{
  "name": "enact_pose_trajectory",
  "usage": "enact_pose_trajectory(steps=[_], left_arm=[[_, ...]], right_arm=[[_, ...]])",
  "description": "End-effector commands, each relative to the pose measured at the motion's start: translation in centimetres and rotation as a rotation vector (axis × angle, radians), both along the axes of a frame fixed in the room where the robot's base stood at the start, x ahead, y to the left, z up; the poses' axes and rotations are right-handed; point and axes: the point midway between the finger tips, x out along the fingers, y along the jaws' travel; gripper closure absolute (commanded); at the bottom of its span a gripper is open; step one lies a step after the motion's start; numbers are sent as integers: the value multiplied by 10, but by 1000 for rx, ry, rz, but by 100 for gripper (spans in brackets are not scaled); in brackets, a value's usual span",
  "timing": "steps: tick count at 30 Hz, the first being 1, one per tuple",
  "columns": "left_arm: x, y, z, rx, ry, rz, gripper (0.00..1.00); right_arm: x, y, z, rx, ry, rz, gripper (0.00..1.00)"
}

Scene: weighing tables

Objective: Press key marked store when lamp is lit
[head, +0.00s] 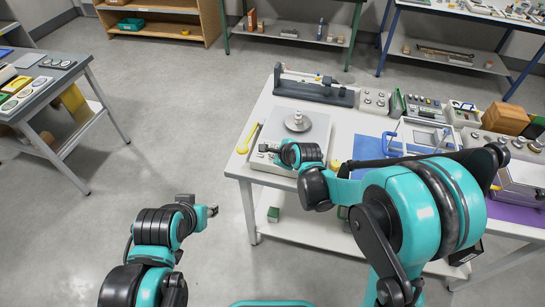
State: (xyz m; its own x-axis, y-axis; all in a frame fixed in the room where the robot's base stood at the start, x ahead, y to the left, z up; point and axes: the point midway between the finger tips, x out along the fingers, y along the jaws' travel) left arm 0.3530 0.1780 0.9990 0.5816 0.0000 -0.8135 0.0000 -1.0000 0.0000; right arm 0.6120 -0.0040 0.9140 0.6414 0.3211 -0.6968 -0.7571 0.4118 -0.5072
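A bench scale (316,130) stands at the left end of the white table, with a small metal weight (298,122) on its plate. My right gripper (266,149) is over the scale's front left edge, near its front panel. It covers part of that panel, and I cannot tell whether it touches. No key marking or lit lamp can be made out at this size. My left gripper (212,211) is low over the floor, left of the table and away from the scale. The fingers of both grippers are too small to read as open or shut.
A yellow spoon-like tool (249,137) lies left of the scale. A dark long instrument (314,92) and a grey box with knobs (374,101) stand behind it. A blue mat (371,151) is to the right. The floor between the tables is clear.

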Motion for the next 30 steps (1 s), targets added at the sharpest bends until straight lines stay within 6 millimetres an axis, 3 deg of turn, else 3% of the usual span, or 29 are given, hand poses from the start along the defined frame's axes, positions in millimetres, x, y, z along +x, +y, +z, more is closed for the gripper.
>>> enact_pose_trajectory(steps=[30], left_arm=[[0, 0, -4, 0, 0, 0, 60]], right_arm=[[0, 0, -4, 0, 0, 0, 100]])
